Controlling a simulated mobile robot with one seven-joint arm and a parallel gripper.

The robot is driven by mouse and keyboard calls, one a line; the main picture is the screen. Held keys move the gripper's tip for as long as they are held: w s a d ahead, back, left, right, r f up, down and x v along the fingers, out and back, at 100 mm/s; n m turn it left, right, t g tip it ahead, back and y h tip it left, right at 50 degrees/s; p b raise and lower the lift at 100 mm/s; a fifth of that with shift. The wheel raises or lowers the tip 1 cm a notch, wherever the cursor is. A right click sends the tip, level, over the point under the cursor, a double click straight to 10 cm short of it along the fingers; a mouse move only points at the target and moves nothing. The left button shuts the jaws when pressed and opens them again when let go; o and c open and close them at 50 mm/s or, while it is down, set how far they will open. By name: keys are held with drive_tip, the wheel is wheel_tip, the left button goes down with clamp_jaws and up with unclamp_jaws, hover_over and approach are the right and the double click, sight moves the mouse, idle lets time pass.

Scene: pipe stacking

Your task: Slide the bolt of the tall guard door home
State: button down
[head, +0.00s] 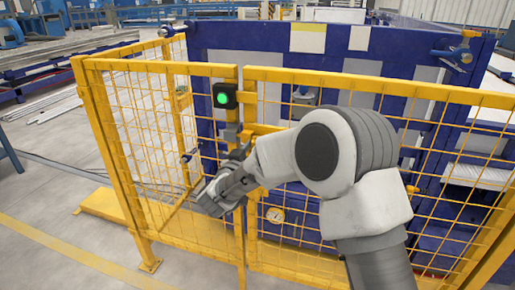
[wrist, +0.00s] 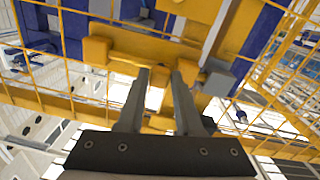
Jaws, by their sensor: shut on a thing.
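The tall guard door (head: 340,83) is a yellow frame with wire mesh, standing in line with the yellow fence panel at its left. Its yellow bolt fitting (head: 262,129) is at the upright where door and panel meet. In the wrist view the bolt fitting (wrist: 135,47) shows as a yellow bar with blocks, just beyond the fingers. My gripper (head: 241,151) is at this upright, just below the fitting. In the wrist view my gripper (wrist: 163,74) is shut on a small part of the bolt, mostly hidden between the fingertips. How far the bolt reaches cannot be told.
A black box with a lit green lamp (head: 223,96) is on the post above my gripper. A large blue machine (head: 300,45) stands behind the mesh. A yellow fence panel (head: 155,66) is at left, with open grey floor (head: 50,205) beyond it.

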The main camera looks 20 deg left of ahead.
drive_tip(key=shift+a+r, duration=0.1)
drive_tip(key=shift+a, duration=0.15)
drive_tip(key=c, duration=0.6)
unclamp_jaws()
drive_tip(key=shift+o, duration=0.2)
drive_tip(key=s+a, duration=0.1)
drive_tip(key=s, duration=1.6)
drive_tip(key=shift+s+a+p, duration=0.15)
drive_tip(key=shift+s+p, duration=0.05)
drive_tip(key=shift+p, duration=0.1)
